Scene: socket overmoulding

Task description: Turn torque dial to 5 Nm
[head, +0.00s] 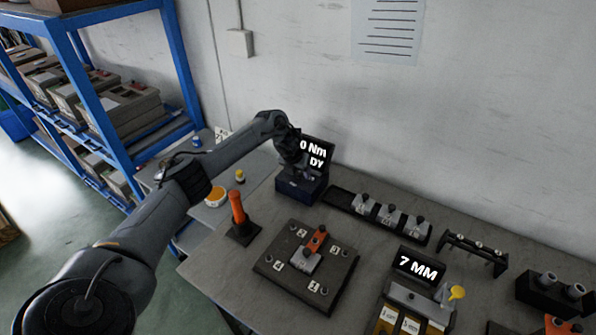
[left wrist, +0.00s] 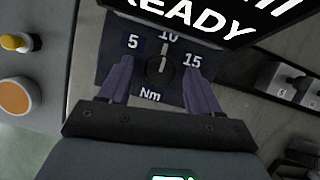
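The torque dial (left wrist: 160,66) is a small dark knob on a dark panel marked 5, 10 and 15 with "Nm" below. Its light pointer line points up toward the 10. My left gripper (left wrist: 158,72) is open, with one finger on each side of the dial; I cannot tell whether they touch it. In the head view, my left gripper (head: 291,166) hides the dial and part of the dark blue torque unit (head: 302,190). The unit's display (head: 318,153) shows the ends of its lines, "0 Nm" and "DY"; "READY" shows in the left wrist view. My right gripper is not in view.
An orange-handled tool (head: 237,207) stands in a holder left of a dark fixture plate (head: 275,268) with numbered spots. A dark tray of grey blocks (head: 389,214) lies right of the unit. A "7 MM" display (head: 417,266) stands at front right. The wall is close behind.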

